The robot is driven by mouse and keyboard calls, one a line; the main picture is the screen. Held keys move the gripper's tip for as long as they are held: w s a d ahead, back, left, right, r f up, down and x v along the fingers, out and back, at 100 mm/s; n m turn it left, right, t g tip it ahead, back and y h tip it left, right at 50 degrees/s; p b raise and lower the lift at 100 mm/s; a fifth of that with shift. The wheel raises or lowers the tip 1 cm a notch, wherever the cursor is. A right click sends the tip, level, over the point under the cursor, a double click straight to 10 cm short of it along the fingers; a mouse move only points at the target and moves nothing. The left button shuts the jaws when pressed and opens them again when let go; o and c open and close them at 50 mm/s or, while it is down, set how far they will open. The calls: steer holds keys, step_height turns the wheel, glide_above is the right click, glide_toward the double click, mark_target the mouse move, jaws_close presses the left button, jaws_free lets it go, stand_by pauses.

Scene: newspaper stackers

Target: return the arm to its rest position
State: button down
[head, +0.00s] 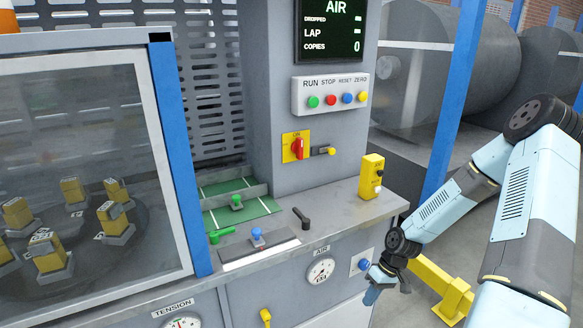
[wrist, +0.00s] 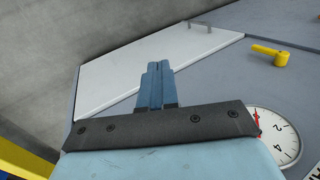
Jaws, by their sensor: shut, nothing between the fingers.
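My light blue arm reaches in from the right of the head view and bends down at the wrist. My gripper (head: 371,295) hangs low in front of the machine's front panel, right of the AIR gauge (head: 321,270). In the wrist view the two blue fingers of my gripper (wrist: 158,68) are together with nothing between them. They point toward the white panel (wrist: 150,75). Whether the fingertips touch the machine cannot be told.
A yellow rail (head: 440,288) stands on the floor close right of my gripper. A yellow control box (head: 371,176) sits on the grey counter (head: 345,205) above. A yellow handle (wrist: 270,54) and a round gauge (wrist: 278,138) lie right of the fingers in the wrist view.

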steer(key=s+d+r+m+t+h, duration=0.1)
steer(key=d+r+h, duration=0.15)
steer(key=r, duration=1.15)
steer(key=d+r+m+t+h, duration=0.15)
steer(key=r+h, duration=0.25)
steer(key=r, duration=1)
steer(key=s+a+r+m+t+y, duration=0.1)
steer(key=s+a+r+t, duration=0.1)
steer(key=s+r, duration=0.6)
steer(key=s+a+r+m+t, duration=0.1)
steer(key=s+a+r+t, duration=0.2)
steer(key=s+r, duration=0.6)
steer(key=shift+s+r+y, duration=0.2)
steer(key=shift+r+y, duration=0.15)
steer(key=shift+r, duration=1.75)
steer(key=shift+a+t, duration=0.1)
steer(key=shift+t, duration=0.15)
